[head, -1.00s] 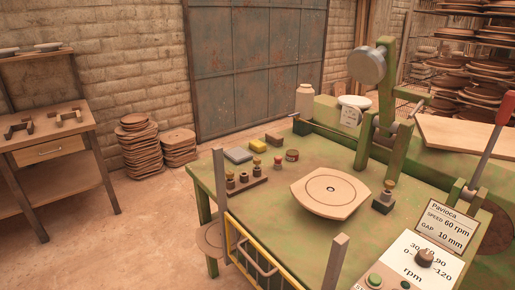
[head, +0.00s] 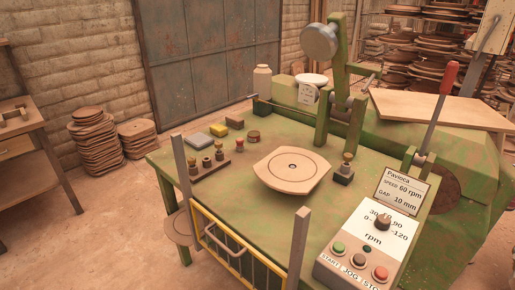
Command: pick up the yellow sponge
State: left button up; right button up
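The yellow sponge (head: 219,131) is a small block lying on the green table top (head: 225,210), near its back left edge. It lies between a grey block (head: 198,140) on its left and a dark brownish block (head: 235,122) on its right. Nothing covers it from above. Neither of my grippers shows in the head view.
A round-cornered board (head: 292,168) lies mid-table. A yellow guard frame (head: 237,250) and upright posts stand along the front.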

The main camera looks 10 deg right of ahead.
aim_at(218, 130)
jog(key=i+j, duration=0.15)
jog(key=j, duration=0.2)
jog(key=i+j+z, duration=0.1)
jog(key=j, duration=0.2)
jog(key=i+j, duration=0.2)
jog(key=j, duration=0.15)
jog(key=i+j+z, duration=0.1)
jog(key=j, duration=0.25)
jog(key=i+j+z, duration=0.1)
jog(key=j, duration=0.25)
jog(key=i+j, duration=0.25)
jog(key=j, duration=0.15)
